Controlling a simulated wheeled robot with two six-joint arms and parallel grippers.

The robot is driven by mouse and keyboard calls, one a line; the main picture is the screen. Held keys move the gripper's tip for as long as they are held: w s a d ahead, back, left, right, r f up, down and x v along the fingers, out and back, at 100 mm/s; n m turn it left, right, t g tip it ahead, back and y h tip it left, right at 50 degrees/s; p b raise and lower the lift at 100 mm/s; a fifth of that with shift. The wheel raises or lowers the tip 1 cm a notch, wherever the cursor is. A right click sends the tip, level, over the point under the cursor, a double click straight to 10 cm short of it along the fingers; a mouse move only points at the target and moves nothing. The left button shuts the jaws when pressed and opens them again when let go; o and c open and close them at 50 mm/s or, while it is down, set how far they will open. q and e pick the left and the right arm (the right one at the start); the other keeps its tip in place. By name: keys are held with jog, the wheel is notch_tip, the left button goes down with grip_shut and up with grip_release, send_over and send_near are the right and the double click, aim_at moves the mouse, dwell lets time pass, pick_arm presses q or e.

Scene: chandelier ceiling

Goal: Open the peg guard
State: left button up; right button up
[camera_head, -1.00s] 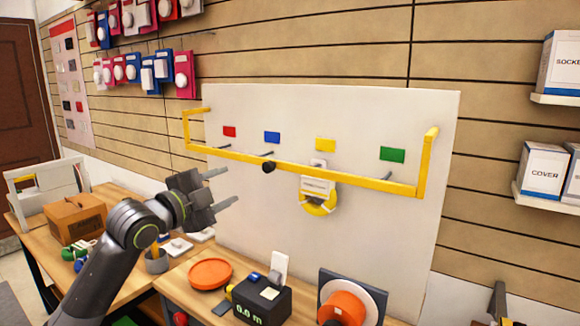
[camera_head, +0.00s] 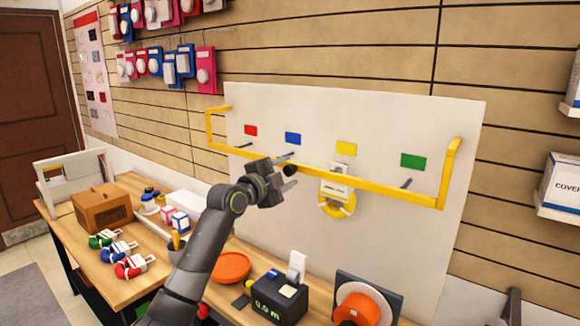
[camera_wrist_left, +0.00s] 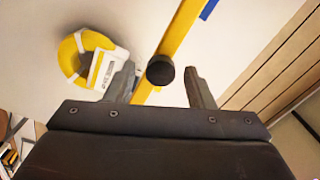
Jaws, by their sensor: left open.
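The peg guard (camera_head: 385,188) is a yellow bar frame across the front of the white peg board (camera_head: 440,120), with side arms running back to the board. A black knob (camera_head: 290,170) sits on the bar left of its middle. My left gripper (camera_head: 288,171) is open at the knob, with one finger on either side of it. In the left wrist view the knob (camera_wrist_left: 160,70) stands between the two separated fingertips (camera_wrist_left: 160,85), and I see no grip on it. The bar (camera_wrist_left: 182,30) runs diagonally behind it. My right gripper is not in view.
Pegs and red, blue, yellow and green labels (camera_head: 413,161) are on the board. A yellow roll (camera_head: 338,206) hangs behind the bar. The bench below holds an orange plate (camera_head: 232,267), a black meter box (camera_head: 278,300), an orange reel (camera_head: 358,308) and a brown box (camera_head: 102,207).

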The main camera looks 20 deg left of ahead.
pick_arm(q)
jog(key=shift+x, duration=1.05)
grip_shut()
